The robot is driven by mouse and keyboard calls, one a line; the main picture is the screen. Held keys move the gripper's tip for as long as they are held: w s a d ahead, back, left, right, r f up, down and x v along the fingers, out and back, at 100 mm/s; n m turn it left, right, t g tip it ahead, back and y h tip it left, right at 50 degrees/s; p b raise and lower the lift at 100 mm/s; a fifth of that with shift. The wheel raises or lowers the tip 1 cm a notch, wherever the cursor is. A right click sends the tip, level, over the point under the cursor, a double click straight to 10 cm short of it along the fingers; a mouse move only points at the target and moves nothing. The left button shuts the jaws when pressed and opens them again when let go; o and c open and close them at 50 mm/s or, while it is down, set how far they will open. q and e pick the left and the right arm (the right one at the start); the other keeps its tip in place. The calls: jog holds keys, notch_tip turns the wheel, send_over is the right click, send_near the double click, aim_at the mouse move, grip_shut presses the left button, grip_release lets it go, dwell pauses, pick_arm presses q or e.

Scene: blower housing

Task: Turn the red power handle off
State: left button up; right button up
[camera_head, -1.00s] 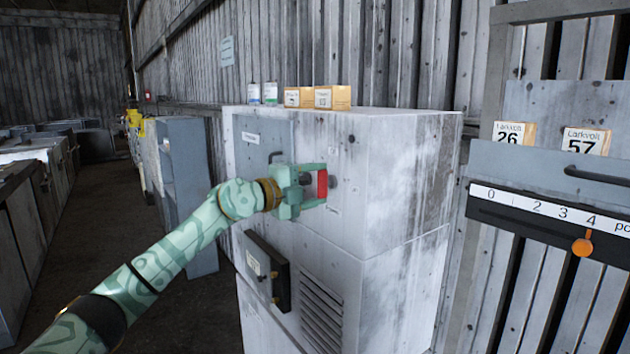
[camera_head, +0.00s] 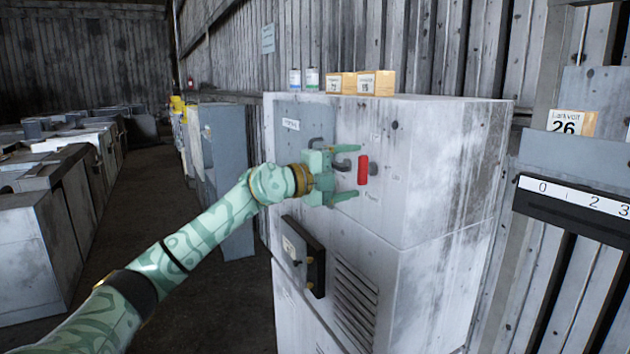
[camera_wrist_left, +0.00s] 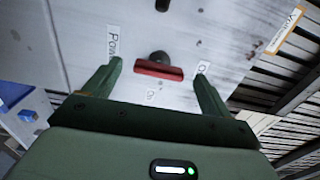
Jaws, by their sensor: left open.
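The red power handle (camera_head: 363,170) is on the front of the white, stained cabinet (camera_head: 435,180). In the head view it looks upright, with small labels around it. In the left wrist view the red handle (camera_wrist_left: 159,70) lies across the picture, ahead of and between the two fingers. My left gripper (camera_head: 345,172) is open, with its fingers spread above and below the handle. The fingers also show in the left wrist view (camera_wrist_left: 157,80); neither visibly touches the handle. My right gripper is in neither view.
A small grey door (camera_head: 290,145) with a label is left of the handle. A dark box (camera_head: 303,257) projects below, beside a louvred vent (camera_head: 355,302). Boxes (camera_head: 376,82) and cans stand on top of the cabinet. A shelf with a number scale (camera_head: 580,195) is at right.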

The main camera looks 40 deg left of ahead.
pick_arm(q)
jog(key=b+v, duration=1.3)
jog(key=v, duration=0.1)
jog(key=shift+s, duration=0.2)
jog(key=shift+a, duration=0.1)
